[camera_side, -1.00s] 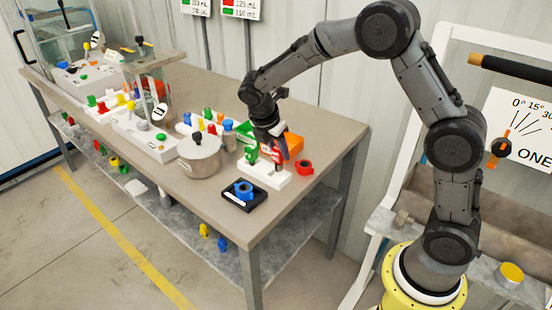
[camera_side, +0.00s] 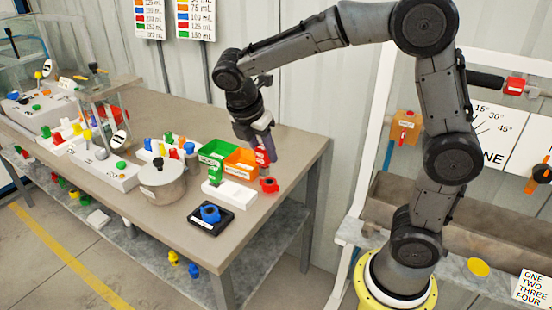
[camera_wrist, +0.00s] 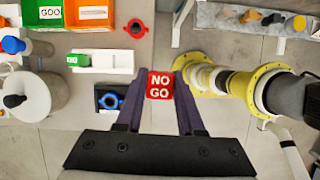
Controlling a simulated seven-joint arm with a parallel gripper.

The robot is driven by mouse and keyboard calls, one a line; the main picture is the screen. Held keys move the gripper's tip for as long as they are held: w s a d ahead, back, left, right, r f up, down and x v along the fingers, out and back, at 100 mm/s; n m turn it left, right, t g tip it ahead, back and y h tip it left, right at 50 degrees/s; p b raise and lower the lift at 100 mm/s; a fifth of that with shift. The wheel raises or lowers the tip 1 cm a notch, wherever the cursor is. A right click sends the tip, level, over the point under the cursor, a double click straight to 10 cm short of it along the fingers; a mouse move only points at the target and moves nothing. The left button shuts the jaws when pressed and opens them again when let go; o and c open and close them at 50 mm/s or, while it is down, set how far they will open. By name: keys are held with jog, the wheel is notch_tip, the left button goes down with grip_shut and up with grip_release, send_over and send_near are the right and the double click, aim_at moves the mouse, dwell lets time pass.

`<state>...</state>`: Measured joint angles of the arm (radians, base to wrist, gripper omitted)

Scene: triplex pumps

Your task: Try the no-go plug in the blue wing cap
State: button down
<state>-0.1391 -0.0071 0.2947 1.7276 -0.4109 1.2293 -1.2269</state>
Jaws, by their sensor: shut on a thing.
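My gripper (camera_side: 262,146) is shut on the red no-go plug (camera_side: 261,157) and holds it up above the bench. In the wrist view the plug (camera_wrist: 159,85) shows its NO GO label between the two fingers (camera_wrist: 160,92). The blue wing cap (camera_side: 210,213) sits on a black tray (camera_side: 193,218) near the bench's front edge. It also shows in the wrist view (camera_wrist: 111,99), left of the held plug and apart from it. The green go plug (camera_side: 215,172) stands in the white block (camera_side: 235,196), behind the blue cap.
A red wing cap (camera_side: 268,185) lies right of the white block. A green bin (camera_side: 213,152) and an orange bin (camera_side: 242,160) stand behind it. A grey pot (camera_side: 162,184) with a black knob stands left of the tray. The bench top (camera_side: 255,225) right of the tray is clear.

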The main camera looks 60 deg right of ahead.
jog(key=w+a+f, duration=0.1)
jog(key=w+a, duration=0.3)
jog(key=w, duration=0.5)
jog(key=shift+n, duration=0.3)
jog(key=shift+w+a+f, duration=0.55)
jog(key=shift+a+f, duration=0.05)
jog(key=shift+f, duration=1.1)
jog(key=shift+w+a+f, duration=0.6)
jog(key=shift+f, duration=1.15)
jog(key=shift+w+a+f, duration=0.55)
jog(key=shift+a+f, duration=0.05)
jog(key=shift+f, duration=1.1)
jog(key=shift+f, duration=0.4)
jog(key=shift+c, duration=2.2)
grip_release()
